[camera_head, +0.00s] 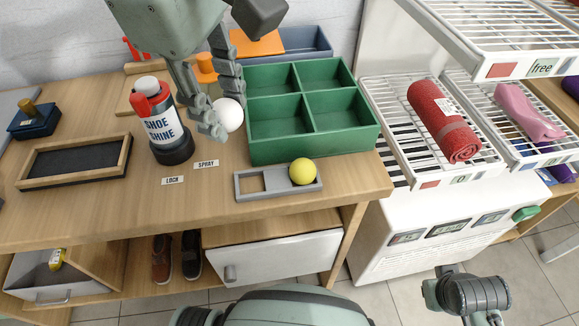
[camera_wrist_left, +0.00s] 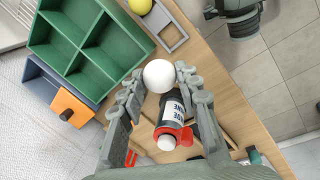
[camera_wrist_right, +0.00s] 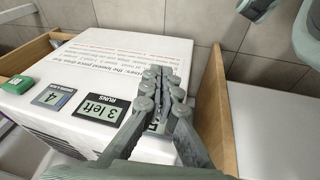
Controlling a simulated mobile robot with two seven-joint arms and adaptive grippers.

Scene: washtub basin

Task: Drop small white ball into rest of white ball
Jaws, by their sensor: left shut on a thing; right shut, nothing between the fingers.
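The small white ball (camera_head: 229,114) is between the fingers of my left gripper (camera_head: 217,116), above the table between the shoe shine can and the green box. The left wrist view shows the ball (camera_wrist_left: 158,76) held at the fingertips. A grey rest (camera_head: 264,191) with two places lies on the table, lower right of the ball in the head view. Its left place is empty and its right place holds a yellow ball (camera_head: 302,171). My right gripper (camera_wrist_right: 163,85) is shut and empty, in front of a white box with displays.
A green four-compartment box (camera_head: 318,150) stands behind the rest. The shoe shine can (camera_head: 160,128) stands left of the ball. A framed dark tray (camera_head: 75,163) lies further left. Wire shelves (camera_head: 400,120) with a red roll (camera_head: 442,121) are at the right.

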